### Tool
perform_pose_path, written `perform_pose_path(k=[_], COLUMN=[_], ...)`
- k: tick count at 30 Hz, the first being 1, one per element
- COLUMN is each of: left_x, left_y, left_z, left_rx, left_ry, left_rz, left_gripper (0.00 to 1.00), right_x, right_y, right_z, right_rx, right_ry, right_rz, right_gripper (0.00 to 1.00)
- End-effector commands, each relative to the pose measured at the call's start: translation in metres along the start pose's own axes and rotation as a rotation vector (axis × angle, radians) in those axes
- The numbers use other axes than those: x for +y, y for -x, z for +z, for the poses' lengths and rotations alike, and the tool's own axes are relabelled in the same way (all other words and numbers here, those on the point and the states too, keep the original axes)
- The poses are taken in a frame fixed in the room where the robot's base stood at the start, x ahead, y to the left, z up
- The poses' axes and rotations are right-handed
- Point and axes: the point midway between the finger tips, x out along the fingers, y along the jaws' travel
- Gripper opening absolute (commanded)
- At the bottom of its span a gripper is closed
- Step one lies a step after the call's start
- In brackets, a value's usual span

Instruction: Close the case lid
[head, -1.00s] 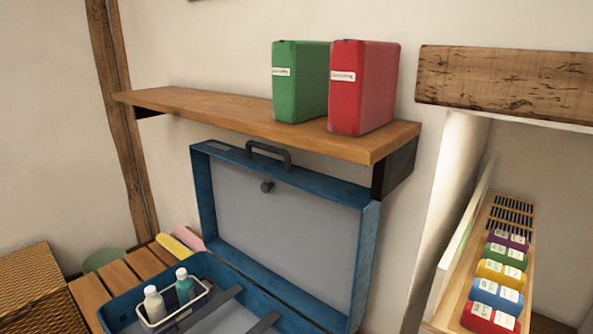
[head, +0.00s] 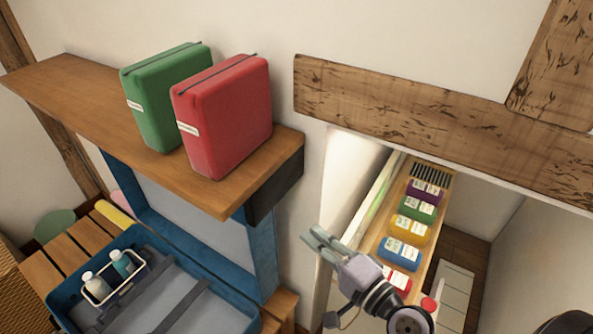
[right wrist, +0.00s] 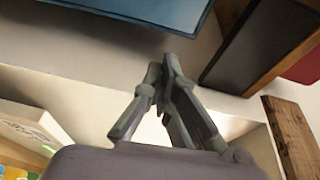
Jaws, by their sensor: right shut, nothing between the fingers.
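The blue case (head: 200,320) lies open on a slatted wooden bench at the lower left of the head view. Its lid (head: 262,262) stands upright against the wall, with its upper part hidden behind the shelf. In the right wrist view a blue edge, seemingly the lid (right wrist: 165,22), crosses the top. My right gripper (head: 318,240) is shut and empty, to the right of the lid and apart from it. Its closed fingers also show in the right wrist view (right wrist: 168,75). My left gripper is not in view.
A wooden shelf (head: 90,100) above the lid holds a green box (head: 165,100) and a red box (head: 228,125). A wire caddy (head: 112,292) with two bottles sits in the case. A rack of coloured packs (head: 410,232) stands in the alcove at right, below a timber beam (head: 400,98).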

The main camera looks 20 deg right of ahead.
Motion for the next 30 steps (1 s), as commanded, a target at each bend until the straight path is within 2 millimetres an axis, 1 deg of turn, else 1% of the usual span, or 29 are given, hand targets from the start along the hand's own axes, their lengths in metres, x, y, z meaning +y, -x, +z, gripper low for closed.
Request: perform_pose_path(k=[1,5,8,15,18,21,25,30], left_x=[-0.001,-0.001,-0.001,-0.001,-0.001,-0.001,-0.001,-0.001], left_y=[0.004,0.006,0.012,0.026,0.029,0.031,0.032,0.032], left_z=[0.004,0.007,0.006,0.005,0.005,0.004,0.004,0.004], left_rx=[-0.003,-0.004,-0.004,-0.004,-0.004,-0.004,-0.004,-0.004], left_ry=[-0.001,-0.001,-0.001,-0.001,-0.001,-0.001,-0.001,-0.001], left_rz=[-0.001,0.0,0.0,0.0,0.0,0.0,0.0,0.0], left_gripper=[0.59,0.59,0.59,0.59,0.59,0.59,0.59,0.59], right_x=[-0.01,-0.016,-0.017,-0.018,-0.017,-0.016,-0.015,-0.014], right_y=[0.001,-0.006,-0.019,-0.064,-0.079,-0.09,-0.097,-0.099], right_z=[-0.002,-0.004,-0.005,-0.005,-0.005,-0.005,-0.004,-0.004], right_rx=[0.007,0.015,0.016,0.015,0.013,0.013,0.012,0.012], right_ry=[-0.021,-0.042,-0.04,-0.039,-0.038,-0.036,-0.036,-0.035], right_rz=[-0.015,-0.031,-0.031,-0.03,-0.027,-0.026,-0.025,-0.025], right_gripper=[0.0,0.0,0.0,0.0,0.0,0.0,0.0,0.0])
